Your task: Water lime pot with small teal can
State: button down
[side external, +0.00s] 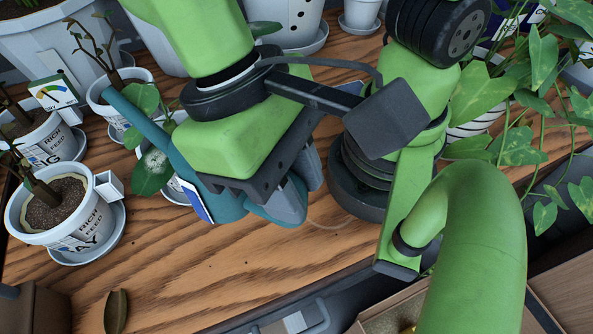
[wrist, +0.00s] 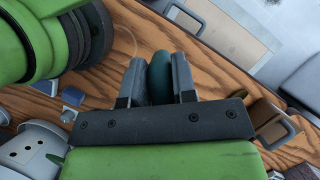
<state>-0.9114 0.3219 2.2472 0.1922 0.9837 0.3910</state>
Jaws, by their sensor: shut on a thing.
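My gripper (side external: 290,197) is shut on the small teal can (side external: 186,170), which also shows as a rounded teal part between the fingers in the wrist view (wrist: 160,76). In the side view the can's long spout slants up and left, its tip overlapping a white pot (side external: 112,117) with a bare-stemmed plant. My gripper hides much of the can. Another small white pot (side external: 176,193) with green leaves is mostly hidden behind the can. A white pot marked BAY (side external: 78,236) stands front left on a saucer. I cannot read a lime label on any pot.
Another labelled white pot (side external: 55,145) stands behind the BAY pot. Larger pots line the back, and leafy vines (side external: 540,100) hang at the right. A brown leaf (side external: 116,312) lies near the front. The wooden table (side external: 220,275) is mostly clear at its front middle.

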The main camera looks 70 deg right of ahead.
jog(key=shift+a+f+m+g+y, duration=0.5)
jog(key=shift+f+m+y, duration=0.3)
jog(key=shift+m, duration=0.45)
jog(key=shift+a+f+m+g+y, duration=0.3)
jog(key=shift+a+f+m+y, duration=0.4)
jog(key=shift+m, duration=0.55)
jog(key=shift+d, duration=0.15)
jog(key=shift+r+g, duration=0.3)
jog(key=shift+r, duration=0.05)
jog(key=shift+d+r+y, duration=0.1)
jog(key=shift+r+y, duration=0.2)
jog(key=shift+r, duration=0.1)
jog(key=shift+w+r+g, duration=0.15)
jog(key=shift+r+g, duration=0.15)
jog(key=shift+r, duration=0.15)
